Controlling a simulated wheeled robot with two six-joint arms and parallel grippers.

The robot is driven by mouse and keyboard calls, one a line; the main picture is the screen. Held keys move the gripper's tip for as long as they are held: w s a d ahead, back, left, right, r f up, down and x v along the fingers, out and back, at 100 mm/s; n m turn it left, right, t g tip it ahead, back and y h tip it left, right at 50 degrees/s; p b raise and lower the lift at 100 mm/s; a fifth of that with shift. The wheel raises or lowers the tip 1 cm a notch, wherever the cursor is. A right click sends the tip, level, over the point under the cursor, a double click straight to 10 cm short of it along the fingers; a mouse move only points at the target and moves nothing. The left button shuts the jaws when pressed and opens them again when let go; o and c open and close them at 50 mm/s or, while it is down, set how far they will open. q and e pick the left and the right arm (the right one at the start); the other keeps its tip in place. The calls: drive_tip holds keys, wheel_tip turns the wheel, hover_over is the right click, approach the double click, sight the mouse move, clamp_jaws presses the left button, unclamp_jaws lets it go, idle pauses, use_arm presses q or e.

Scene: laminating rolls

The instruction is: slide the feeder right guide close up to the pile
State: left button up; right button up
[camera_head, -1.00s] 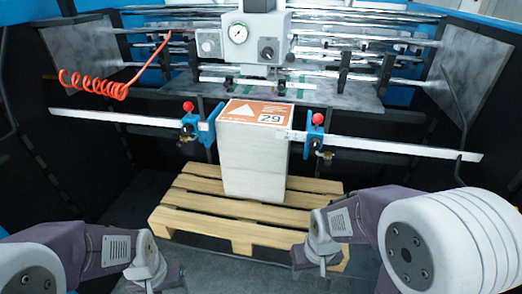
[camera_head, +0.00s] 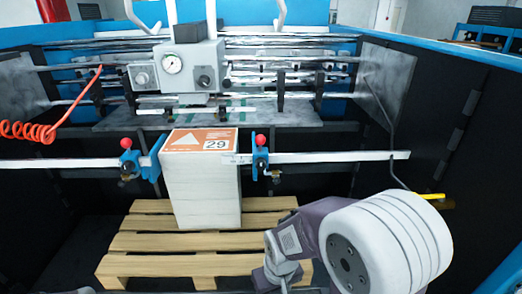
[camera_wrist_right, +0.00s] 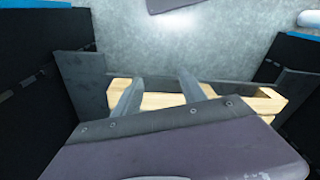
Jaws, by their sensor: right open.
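The pile (camera_head: 203,195) is a tall white stack with an orange top sheet marked 29, standing on a wooden pallet (camera_head: 135,262). The feeder right guide (camera_head: 260,160) is a blue bracket with a red knob, on a pale horizontal bar (camera_head: 340,157). It stands just right of the pile, with a small gap visible between them. A matching left guide (camera_head: 127,163) has its blue plate close against the pile's left side. My right gripper (camera_wrist_right: 157,92) is open and empty, low and well in front of the guide, over the pallet's right side. My left gripper is out of view.
A grey control box with a gauge (camera_head: 175,68) sits above and behind the pile. A red coiled hose (camera_head: 28,132) hangs at left. Dark side panels (camera_head: 440,140) enclose the space. A yellow handle (camera_head: 430,196) shows beyond my right arm.

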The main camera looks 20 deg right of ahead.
drive_tip(key=w+d+r+t+b, duration=0.1)
drive_tip(key=w+r+t+b, duration=0.15)
drive_tip(key=w, duration=0.55)
drive_tip(key=m+t+h+b, duration=0.2)
drive_tip(key=m+t+h, duration=0.15)
drive_tip(key=t, duration=1.05)
approach(258, 136)
drive_tip(key=shift+y, duration=0.25)
drive_tip(key=w, duration=0.1)
drive_tip(key=w+d+f, duration=0.1)
drive_tip(key=w+f, duration=0.1)
drive_tip(key=shift+w+d, duration=0.3)
drive_tip(key=shift+w, duration=0.1)
drive_tip(key=shift+r, duration=0.3)
drive_tip(key=w, duration=0.3)
drive_tip(key=w+d+p, duration=0.1)
drive_tip(key=w, duration=0.2)
drive_tip(key=w+p, duration=0.1)
drive_tip(key=w, duration=0.2)
drive_tip(key=shift+d+f, duration=0.1)
drive_tip(key=shift+d, duration=0.1)
clamp_jaws()
drive_tip(key=shift+a+f, duration=0.1)
